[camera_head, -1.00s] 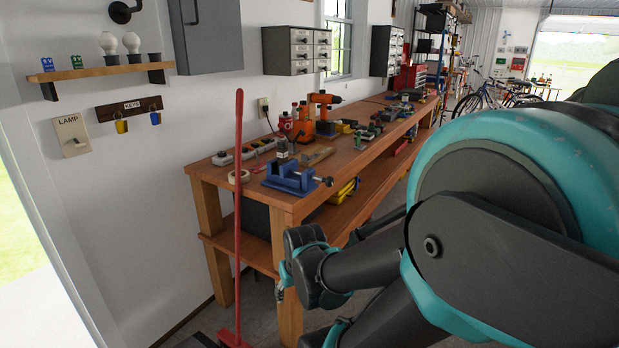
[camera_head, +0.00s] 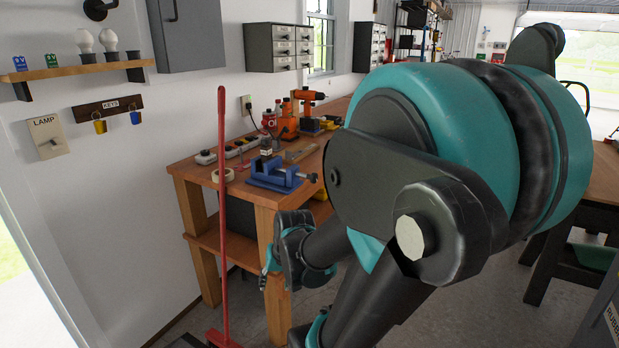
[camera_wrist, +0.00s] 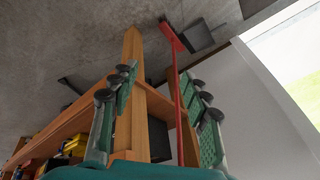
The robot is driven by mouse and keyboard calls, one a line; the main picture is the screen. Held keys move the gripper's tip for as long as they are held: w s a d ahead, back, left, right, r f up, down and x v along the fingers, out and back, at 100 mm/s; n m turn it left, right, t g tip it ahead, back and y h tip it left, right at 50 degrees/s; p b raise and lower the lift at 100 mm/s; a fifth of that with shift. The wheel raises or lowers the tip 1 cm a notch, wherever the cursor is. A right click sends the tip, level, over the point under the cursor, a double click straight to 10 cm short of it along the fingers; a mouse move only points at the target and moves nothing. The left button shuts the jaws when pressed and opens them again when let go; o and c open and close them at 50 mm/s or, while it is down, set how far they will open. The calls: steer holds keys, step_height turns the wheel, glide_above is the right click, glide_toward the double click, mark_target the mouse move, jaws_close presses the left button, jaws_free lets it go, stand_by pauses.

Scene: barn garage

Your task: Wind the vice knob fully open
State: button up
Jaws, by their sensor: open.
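The blue vice (camera_head: 272,175) sits on the near end of the wooden workbench. The exact jaw gap is too small to tell. My gripper (camera_head: 265,272) is in front of the bench leg, lower in the picture than the vice and apart from the knob. In the wrist view my gripper (camera_wrist: 163,78) shows two spread green-padded fingers with nothing held between them. The vice does not show clearly in the wrist view.
A red broom (camera_head: 222,200) leans upright before the bench's left side. The workbench (camera_head: 195,172) carries a power strip (camera_head: 228,150), an orange drill (camera_head: 308,95) and bottles behind the vice. My arm hides the bench's right part. A second table (camera_head: 600,180) stands at right.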

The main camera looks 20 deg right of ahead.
steer(key=w+d+r+m+y, duration=0.2)
steer(key=w+r+m+y, duration=0.15)
steer(key=w+m, duration=0.45)
steer(key=m+t+y, duration=0.6)
steer(key=m+t, duration=0.5)
steer(key=m, duration=0.7)
glide_toward(305, 175)
steer(key=x, duration=1)
steer(key=shift+w+d+f, duration=0.15)
steer(key=shift+w, duration=0.2)
jaws_close()
